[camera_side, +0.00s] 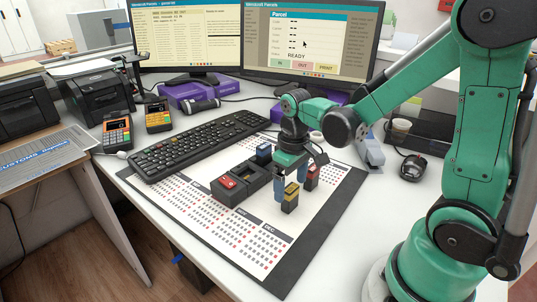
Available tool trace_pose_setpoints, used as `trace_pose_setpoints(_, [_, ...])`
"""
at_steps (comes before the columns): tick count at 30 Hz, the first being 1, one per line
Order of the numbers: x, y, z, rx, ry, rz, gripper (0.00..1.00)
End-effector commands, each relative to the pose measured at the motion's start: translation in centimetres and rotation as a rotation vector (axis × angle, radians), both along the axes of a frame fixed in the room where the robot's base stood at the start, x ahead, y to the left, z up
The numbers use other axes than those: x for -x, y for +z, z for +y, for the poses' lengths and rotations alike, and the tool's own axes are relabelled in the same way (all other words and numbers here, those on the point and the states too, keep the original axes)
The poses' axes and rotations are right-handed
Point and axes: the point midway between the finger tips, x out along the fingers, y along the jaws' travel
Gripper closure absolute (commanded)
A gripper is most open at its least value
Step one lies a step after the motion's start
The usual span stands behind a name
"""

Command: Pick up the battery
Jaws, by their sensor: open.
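Three small dark blocks that look like batteries stand upright on the calendar mat: one with a yellow top (290,197), one with a red top (312,177) and one with a blue top (263,152). A dark charger-like unit with two bays (250,178) sits to their left, with a red-topped piece (228,183) in its left bay. My gripper (289,186) is open and points down among the blocks, close to the yellow-topped one. I cannot tell whether it touches any block. The gripper partly hides the space between the blocks.
A keyboard (198,142) lies behind the mat (318,238). Two card terminals (117,131) stand at left. The mat's front part is clear.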

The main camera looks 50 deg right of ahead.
Motion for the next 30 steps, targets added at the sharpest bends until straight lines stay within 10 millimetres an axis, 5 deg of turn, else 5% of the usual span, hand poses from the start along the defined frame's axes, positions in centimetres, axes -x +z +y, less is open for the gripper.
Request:
trace_pose_setpoints(9, [0.0,-3.3,0.0,0.0,0.0,-0.004,0.16])
trace_pose_setpoints(21, [0.0,-4.0,0.0,0.0,0.0,-0.004,0.16])
trace_pose_setpoints(23, [0.0,-4.0,0.0,0.0,0.0,-0.004,0.27])
trace_pose_setpoints(30, [0.0,-3.9,0.0,0.0,0.0,-0.004,0.95])
